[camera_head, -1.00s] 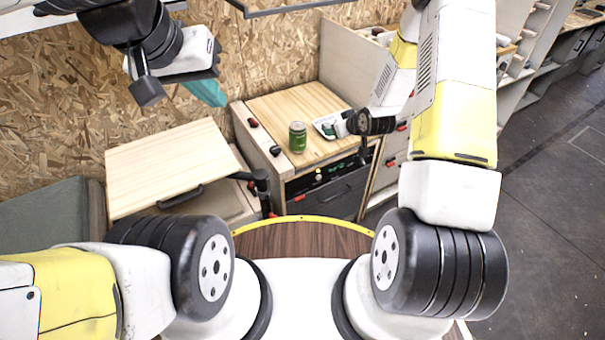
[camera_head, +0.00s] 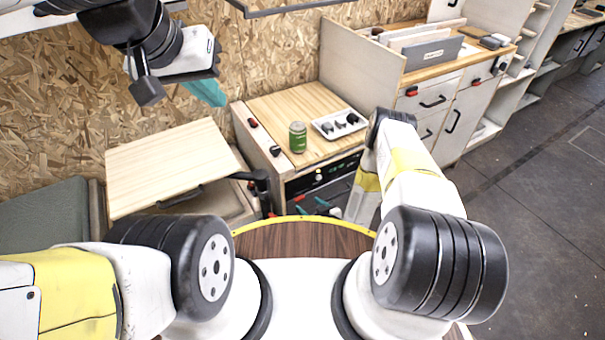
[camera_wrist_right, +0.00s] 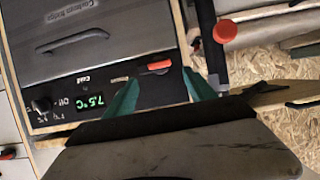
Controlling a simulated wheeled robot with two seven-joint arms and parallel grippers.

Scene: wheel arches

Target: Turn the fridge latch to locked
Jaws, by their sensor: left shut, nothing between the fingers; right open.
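The fridge (camera_wrist_right: 100,50) has a grey door and a dark panel, upside down in the right wrist view. The panel carries a green 7.5 °C display (camera_wrist_right: 89,102), a knob (camera_wrist_right: 42,104) and a small red-orange latch (camera_wrist_right: 158,66). My right gripper (camera_wrist_right: 160,77) is open, its teal fingertips on either side of the latch in this view. I cannot tell whether they touch it. In the head view, my right gripper (camera_head: 311,207) is low before the fridge front (camera_head: 341,190). My left gripper (camera_head: 205,92) is shut and empty, raised near the board wall.
A green can (camera_head: 298,137) and a white tray of dark knobs (camera_head: 339,124) stand on the wooden counter above the fridge. A pale wooden table (camera_head: 165,165) is at left. A post with a red knob (camera_wrist_right: 225,32) stands close beside the right gripper.

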